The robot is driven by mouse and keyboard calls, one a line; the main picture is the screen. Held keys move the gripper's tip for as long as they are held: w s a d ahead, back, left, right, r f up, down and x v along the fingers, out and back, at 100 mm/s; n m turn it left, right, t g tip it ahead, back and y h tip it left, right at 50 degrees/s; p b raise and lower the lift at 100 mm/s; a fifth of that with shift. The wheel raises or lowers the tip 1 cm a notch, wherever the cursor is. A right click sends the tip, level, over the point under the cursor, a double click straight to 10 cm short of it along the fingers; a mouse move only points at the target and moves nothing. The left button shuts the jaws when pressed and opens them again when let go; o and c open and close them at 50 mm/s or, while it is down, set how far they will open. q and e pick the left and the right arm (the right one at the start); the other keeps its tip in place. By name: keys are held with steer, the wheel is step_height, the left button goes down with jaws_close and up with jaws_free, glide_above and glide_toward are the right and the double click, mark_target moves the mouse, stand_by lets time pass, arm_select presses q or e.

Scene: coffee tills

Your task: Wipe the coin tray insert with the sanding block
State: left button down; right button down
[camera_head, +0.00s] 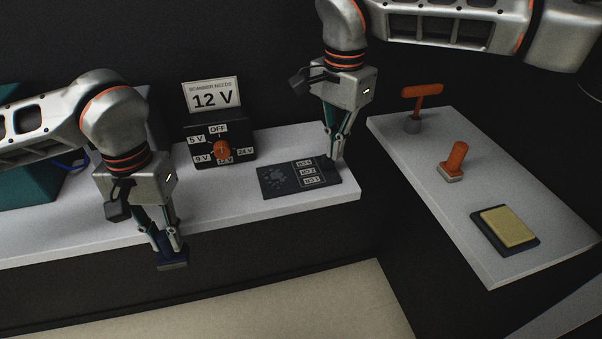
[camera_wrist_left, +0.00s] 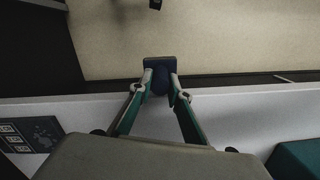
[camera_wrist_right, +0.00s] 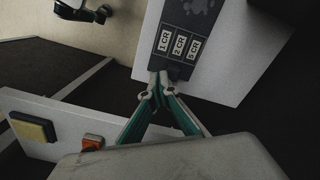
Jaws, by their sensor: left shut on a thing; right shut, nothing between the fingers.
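The coin tray insert (camera_head: 290,181) is a dark slab on the white counter. It has pale smudges at its left part and "CR" labels at its right part. It also shows in the right wrist view (camera_wrist_right: 186,38). My left gripper (camera_head: 170,248) is shut on a dark blue block with a rounded grip (camera_head: 173,263), which I take for the sanding block; it shows in the left wrist view too (camera_wrist_left: 160,65). It hangs in front of the counter's edge. My right gripper (camera_head: 335,160) is shut and empty at the insert's right end; I cannot tell whether it touches.
A black dial box (camera_head: 235,158) with a "12 V" sign (camera_head: 211,96) stands behind the insert. A white side counter (camera_head: 490,270) at right holds an orange T-handled tool (camera_head: 422,91), an orange-handled stamp (camera_head: 455,158) and a yellow pad (camera_head: 508,226). A teal object (camera_head: 30,180) is at left.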

arm_select(q)
steer(key=shift+f, duration=0.25)
arm_select(e)
steer(key=shift+f, duration=0.8)
stand_by(0.4)
